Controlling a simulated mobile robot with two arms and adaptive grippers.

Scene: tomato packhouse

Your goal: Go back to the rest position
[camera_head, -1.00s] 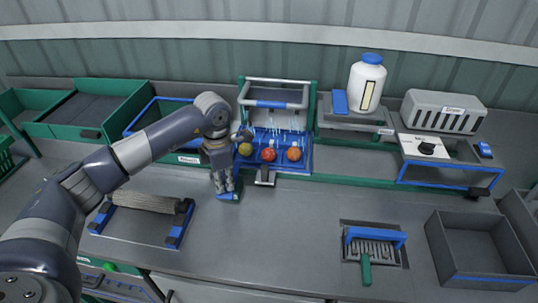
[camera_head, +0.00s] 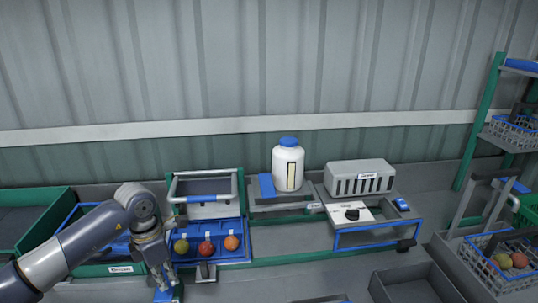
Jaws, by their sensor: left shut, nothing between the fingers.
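My left gripper (camera_head: 162,277) hangs with its fingers down at the left of the blue tray station. It is shut and holds nothing. Its fingertips are close to a small blue piece (camera_head: 166,295) at the bench's front; I cannot tell whether they touch. The arm comes in from the lower left. The blue tray (camera_head: 218,256) holds a yellow-green (camera_head: 181,247), a red (camera_head: 206,249) and an orange tomato (camera_head: 231,243) in a row, just right of the gripper. My right gripper is not in view.
An open grey bin (camera_head: 432,284) is at the lower right. A wire basket (camera_head: 508,275) with produce and a green-post rack (camera_head: 486,118) are far right.

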